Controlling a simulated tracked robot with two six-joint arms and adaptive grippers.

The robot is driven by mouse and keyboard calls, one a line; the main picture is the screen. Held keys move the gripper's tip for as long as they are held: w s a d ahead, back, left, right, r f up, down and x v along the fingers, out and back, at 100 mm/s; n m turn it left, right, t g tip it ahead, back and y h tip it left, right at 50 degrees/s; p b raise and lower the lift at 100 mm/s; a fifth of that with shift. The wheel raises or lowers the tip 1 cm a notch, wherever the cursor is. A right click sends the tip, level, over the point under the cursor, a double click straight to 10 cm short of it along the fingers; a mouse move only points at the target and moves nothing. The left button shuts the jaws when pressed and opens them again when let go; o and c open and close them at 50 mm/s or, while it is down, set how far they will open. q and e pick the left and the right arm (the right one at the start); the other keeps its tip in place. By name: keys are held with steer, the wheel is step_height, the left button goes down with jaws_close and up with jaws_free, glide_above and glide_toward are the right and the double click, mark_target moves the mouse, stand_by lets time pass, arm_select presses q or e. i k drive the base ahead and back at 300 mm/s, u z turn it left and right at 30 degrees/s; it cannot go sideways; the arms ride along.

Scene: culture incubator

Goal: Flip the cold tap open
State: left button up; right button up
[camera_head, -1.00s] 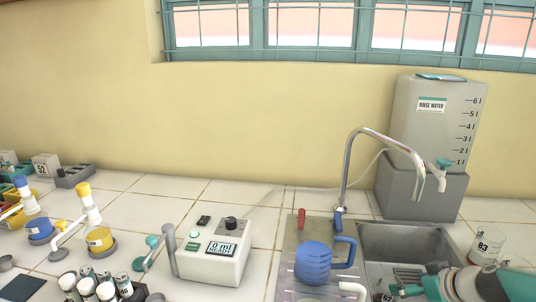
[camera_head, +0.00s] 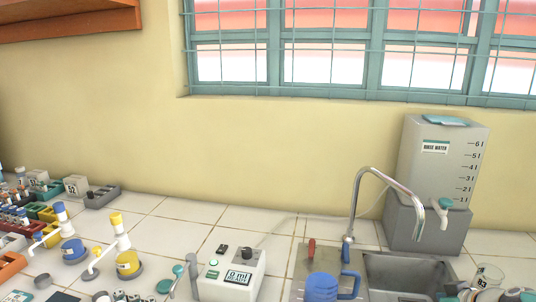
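A small blue handle (camera_head: 347,250), taken as the cold tap, is at the faucet's base. A red handle (camera_head: 311,252) stands to its left. My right gripper (camera_head: 462,293) is at the bottom right edge, mostly cut off, in front of the sink basin and well away from the blue handle. Its finger opening cannot be made out. My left gripper is not in view.
A blue jug (camera_head: 322,288) stands in front of the blue handle. The sink basin (camera_head: 410,268) is to its right.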

mark_target(345, 257)
steer(key=z, duration=0.05)
steer(key=k, duration=0.9)
steer(key=u, duration=0.05)
